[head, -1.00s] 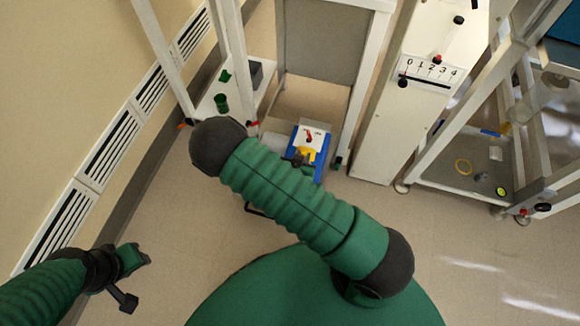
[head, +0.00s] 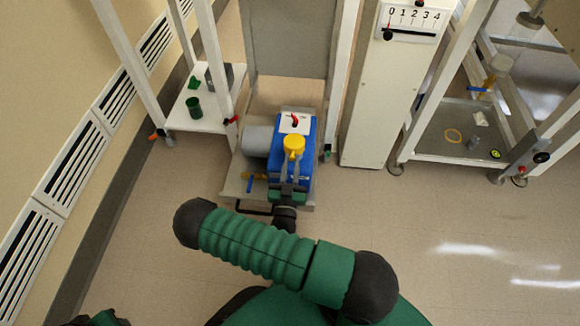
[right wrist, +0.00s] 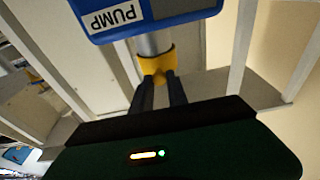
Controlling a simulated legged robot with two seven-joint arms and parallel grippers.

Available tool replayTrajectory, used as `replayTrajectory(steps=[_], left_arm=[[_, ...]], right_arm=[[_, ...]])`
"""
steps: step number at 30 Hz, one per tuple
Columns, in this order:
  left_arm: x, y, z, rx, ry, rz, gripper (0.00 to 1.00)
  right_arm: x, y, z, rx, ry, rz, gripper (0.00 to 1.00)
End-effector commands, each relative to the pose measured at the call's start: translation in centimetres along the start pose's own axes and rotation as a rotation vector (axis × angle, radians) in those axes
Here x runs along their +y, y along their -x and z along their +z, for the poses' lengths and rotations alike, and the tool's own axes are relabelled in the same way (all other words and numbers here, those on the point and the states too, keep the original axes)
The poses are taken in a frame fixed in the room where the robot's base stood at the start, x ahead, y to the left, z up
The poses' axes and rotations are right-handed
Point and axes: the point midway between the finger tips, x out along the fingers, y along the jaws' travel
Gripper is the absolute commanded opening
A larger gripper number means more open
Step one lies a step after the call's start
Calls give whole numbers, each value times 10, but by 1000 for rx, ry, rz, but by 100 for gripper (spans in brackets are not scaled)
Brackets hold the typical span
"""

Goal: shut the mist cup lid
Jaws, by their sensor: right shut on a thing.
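A blue pump (head: 305,150) marked PUMP stands on a low grey trolley base. A yellow cap (head: 294,143), which looks like the mist cup lid, sits on top of a short grey cylinder on the pump. The cap also shows in the right wrist view (right wrist: 157,62), with the grey cylinder (right wrist: 153,43) directly against it. My right gripper (head: 291,165) reaches in from the front, its two dark fingers shut on the yellow cap. Whether the cap is fully seated is hard to tell. Of my left gripper (head: 107,318) only a piece shows at the bottom left edge.
A red switch (head: 295,120) on a white plate is behind the cap. A blue-handled valve (head: 250,183) is left of the pump. White frame posts flank the pump, and a white cabinet (head: 385,110) stands to the right. The floor in front right is clear.

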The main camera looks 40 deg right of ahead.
Motion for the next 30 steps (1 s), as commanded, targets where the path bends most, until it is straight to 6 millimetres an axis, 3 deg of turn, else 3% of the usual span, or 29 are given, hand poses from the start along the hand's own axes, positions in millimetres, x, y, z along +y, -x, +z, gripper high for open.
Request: replayTrajectory(steps=[1, 6, 19, 20, 24, 30], left_arm=[[0, -7, 2, 0, 0, 0, 36], [0, -12, 3, 0, 0, 0, 36], [0, -12, 3, 0, 0, 0, 36], [0, -12, 3, 0, 0, 0, 36], [0, -12, 3, 0, 0, 0, 36], [0, -12, 3, 0, 0, 0, 36]], right_arm=[[-1, 3, 8, 7, 0, -4, 0], [-1, 4, 9, 37, 0, -3, 0], [-2, 4, 10, 40, 0, -5, 0], [-2, 4, 10, 40, 0, -4, 22], [-1, 4, 9, 44, 0, -3, 40], [0, 3, 7, 48, 0, -2, 41]])
